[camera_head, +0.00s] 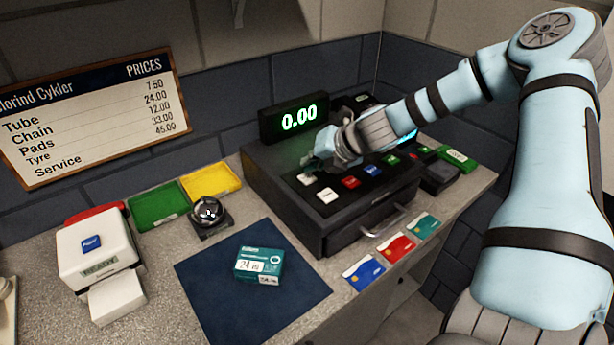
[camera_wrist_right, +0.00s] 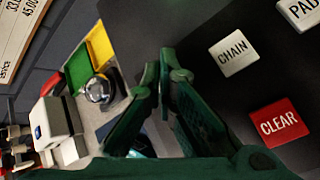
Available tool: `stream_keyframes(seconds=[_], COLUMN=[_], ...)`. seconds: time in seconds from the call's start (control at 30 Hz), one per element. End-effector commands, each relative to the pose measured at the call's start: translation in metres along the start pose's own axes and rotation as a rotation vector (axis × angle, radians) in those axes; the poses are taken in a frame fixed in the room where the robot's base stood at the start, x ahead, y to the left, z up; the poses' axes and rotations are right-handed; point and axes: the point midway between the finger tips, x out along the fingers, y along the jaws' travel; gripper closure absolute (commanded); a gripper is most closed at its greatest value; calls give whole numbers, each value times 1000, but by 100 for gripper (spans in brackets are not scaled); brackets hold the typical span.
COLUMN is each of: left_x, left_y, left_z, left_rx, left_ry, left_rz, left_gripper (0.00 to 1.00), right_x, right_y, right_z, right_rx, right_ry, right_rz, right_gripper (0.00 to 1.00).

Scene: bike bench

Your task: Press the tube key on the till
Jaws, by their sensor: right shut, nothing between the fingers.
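The till (camera_head: 285,200) stands at the back of the counter, its display (camera_head: 299,118) reading 0.00. Two white keys show at its left: a front one (camera_head: 327,195) and one behind (camera_head: 306,179). Their labels are too small to read in the head view. The right wrist view shows the white CHAIN key (camera_wrist_right: 234,52), part of a PADS key (camera_wrist_right: 301,12) and the red CLEAR key (camera_wrist_right: 278,122). No key marked TUBE is readable. My right gripper (camera_head: 316,165) is shut and empty over the till's left key area, beside the rear white key. My left gripper is out of view.
A blue mat (camera_head: 200,270) with a teal box (camera_head: 259,265) lies left of the till. Several cards (camera_head: 364,273) lie in front of the till drawer. A price board hangs behind.

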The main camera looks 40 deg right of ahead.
Motion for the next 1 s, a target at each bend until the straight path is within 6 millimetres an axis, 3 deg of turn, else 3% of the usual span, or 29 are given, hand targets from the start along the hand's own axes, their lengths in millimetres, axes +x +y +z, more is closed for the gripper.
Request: stream_keyframes(seconds=[1.0], left_x=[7], left_y=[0], left_z=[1], left_rx=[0], left_ry=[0], left_rz=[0], left_gripper=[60], right_x=[6], right_y=[-4], right_z=[-5], right_rx=[1], right_ry=[0], right_rz=[0], right_gripper=[100])
